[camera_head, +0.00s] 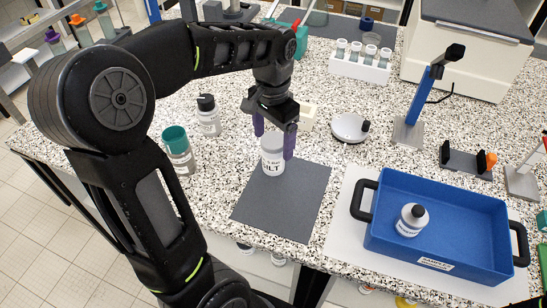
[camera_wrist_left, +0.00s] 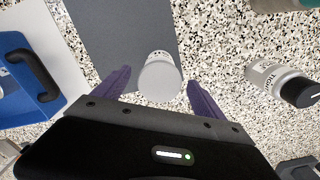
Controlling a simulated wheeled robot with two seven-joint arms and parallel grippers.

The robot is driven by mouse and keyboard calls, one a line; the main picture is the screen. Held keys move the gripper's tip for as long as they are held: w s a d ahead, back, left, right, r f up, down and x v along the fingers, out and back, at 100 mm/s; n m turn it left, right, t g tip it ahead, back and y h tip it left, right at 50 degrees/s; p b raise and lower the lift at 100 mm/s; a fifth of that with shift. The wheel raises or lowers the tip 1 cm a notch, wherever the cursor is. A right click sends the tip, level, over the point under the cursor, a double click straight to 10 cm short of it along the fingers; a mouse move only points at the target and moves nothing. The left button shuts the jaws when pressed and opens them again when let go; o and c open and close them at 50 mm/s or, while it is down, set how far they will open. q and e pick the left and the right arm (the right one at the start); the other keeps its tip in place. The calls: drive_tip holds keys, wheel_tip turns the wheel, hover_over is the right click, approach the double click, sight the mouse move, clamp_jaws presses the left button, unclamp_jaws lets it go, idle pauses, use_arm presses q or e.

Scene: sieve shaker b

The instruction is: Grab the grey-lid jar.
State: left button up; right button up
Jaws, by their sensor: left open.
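The grey-lid jar (camera_head: 272,163) is a white jar with a dark printed label, standing upright at the back edge of a dark grey mat (camera_head: 283,205). In the left wrist view the jar's pale round lid (camera_wrist_left: 160,80) shows from above. My left gripper (camera_head: 274,143) points down over the jar. Its two purple fingers are open, one on each side of the lid; in the left wrist view they (camera_wrist_left: 158,82) stand apart from it with a gap on both sides. My right gripper is in neither view.
A teal-lid jar (camera_head: 179,158) and a black-cap bottle (camera_head: 208,122) stand left of the jar. A blue tray (camera_head: 435,225) holding a small bottle (camera_head: 411,220) lies right. A round white device (camera_head: 348,128) stands behind. The mat's front is clear.

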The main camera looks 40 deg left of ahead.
use_arm(q)
drive_tip(key=shift+f+p, duration=0.45)
drive_tip(key=shift+f, duration=1.95)
drive_tip(key=shift+c, duration=0.2)
drive_tip(key=c, duration=1.5)
